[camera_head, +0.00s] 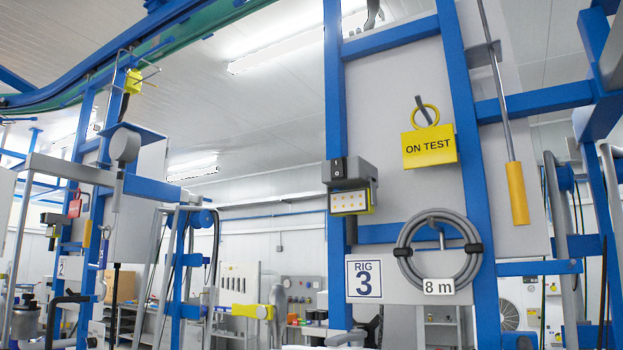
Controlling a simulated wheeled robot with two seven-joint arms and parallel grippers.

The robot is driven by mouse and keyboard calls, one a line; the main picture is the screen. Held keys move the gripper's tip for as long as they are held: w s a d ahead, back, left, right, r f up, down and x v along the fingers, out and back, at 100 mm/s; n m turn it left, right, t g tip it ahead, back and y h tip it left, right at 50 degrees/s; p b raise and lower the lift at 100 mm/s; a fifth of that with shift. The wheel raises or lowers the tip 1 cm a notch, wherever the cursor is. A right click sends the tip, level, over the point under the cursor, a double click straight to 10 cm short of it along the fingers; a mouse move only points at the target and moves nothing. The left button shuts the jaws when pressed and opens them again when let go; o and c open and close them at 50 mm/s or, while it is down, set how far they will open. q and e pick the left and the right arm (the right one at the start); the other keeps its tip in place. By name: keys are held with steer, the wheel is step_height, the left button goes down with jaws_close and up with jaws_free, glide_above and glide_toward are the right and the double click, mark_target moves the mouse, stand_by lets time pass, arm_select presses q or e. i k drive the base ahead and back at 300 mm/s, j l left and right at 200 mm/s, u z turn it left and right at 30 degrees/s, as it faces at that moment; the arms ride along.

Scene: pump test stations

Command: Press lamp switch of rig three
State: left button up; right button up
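The rig three sign (364,279) reads "RIG 3" and is fixed low on the pale panel of a blue frame. Above it, on the left blue post, is a grey lamp housing (362,178). A black switch (338,168) sits on the left end of this housing. Below it, the lamp face (349,201) is pale with several small yellow dots and a yellow edge. I cannot tell the switch position. Neither of my grippers is in view.
A yellow "ON TEST" tag (429,147) hangs right of the lamp. A coiled grey hose (402,253) hangs below it, labelled "8 m". A rod with a yellow handle (517,193) hangs at right. Rig two's sign (62,268) is far left. Space before the switch looks clear.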

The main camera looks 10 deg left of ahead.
mark_target(337, 165)
steer(key=l+u, duration=0.2)
steer(key=k+j+u, duration=0.1)
steer(key=j+u, duration=0.2)
steer(key=j, duration=0.25)
steer(key=j+u, duration=0.3)
steer(key=j, duration=0.3)
steer(key=k, duration=0.05)
